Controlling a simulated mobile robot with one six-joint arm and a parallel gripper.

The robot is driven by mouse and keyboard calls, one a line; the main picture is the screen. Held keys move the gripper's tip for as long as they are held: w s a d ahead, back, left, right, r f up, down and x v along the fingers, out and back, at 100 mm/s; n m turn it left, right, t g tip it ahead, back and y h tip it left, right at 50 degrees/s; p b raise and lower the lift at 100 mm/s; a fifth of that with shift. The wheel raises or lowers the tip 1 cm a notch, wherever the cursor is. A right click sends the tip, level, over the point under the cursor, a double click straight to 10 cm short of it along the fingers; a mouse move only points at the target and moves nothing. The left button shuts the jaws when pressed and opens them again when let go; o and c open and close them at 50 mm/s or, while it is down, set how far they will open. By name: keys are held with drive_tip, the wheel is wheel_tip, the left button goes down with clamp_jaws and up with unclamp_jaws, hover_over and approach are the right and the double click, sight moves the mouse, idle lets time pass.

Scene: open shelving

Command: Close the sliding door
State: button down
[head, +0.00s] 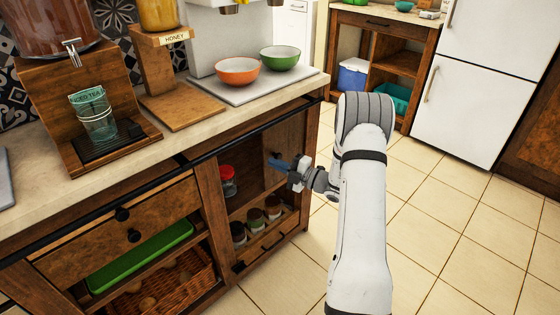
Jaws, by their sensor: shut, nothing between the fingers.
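The wooden sliding door (291,137) hangs under a black rail at the right end of the counter cabinet. A dark round knob (277,155) is on it, near its left edge. The left part of this bay stands open, showing shelves inside. My gripper (272,164) is shut and empty, with its blue fingers pointing left. In the picture it lies over the door just below the knob; I cannot tell whether it touches the door. My wrist and arm hide part of the door's lower right.
In the open bay are a red-lidded jar (228,180) and several small jars (256,220). The counter (190,140) above holds an orange bowl (238,72), a green bowl (280,58) and dispensers. Open tiled floor (440,220) lies to the right.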

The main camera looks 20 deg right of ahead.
drive_tip(key=s+a+r+p+v, duration=0.1)
drive_tip(key=p+v, duration=0.2)
drive_tip(key=v, duration=0.6)
drive_tip(key=s+a+r+n+g+h+p, duration=0.1)
drive_tip(key=s+a+r+n+g+p, duration=0.4)
drive_tip(key=s+a+r+n+g, duration=0.4)
drive_tip(key=s+a+r+n+g+p, duration=0.4)
drive_tip(key=a+r+n, duration=0.3)
drive_tip(key=r+n, duration=0.5)
drive_tip(key=s+d+r+n+t+h+p, duration=0.2)
drive_tip(key=s+r+n+h+p, duration=1)
drive_tip(key=n, duration=1.5)
wheel_tip(320, 180, up, 5)
drive_tip(key=s+d, duration=0.1)
drive_tip(key=s, duration=0.2)
drive_tip(key=shift+r, duration=0.15)
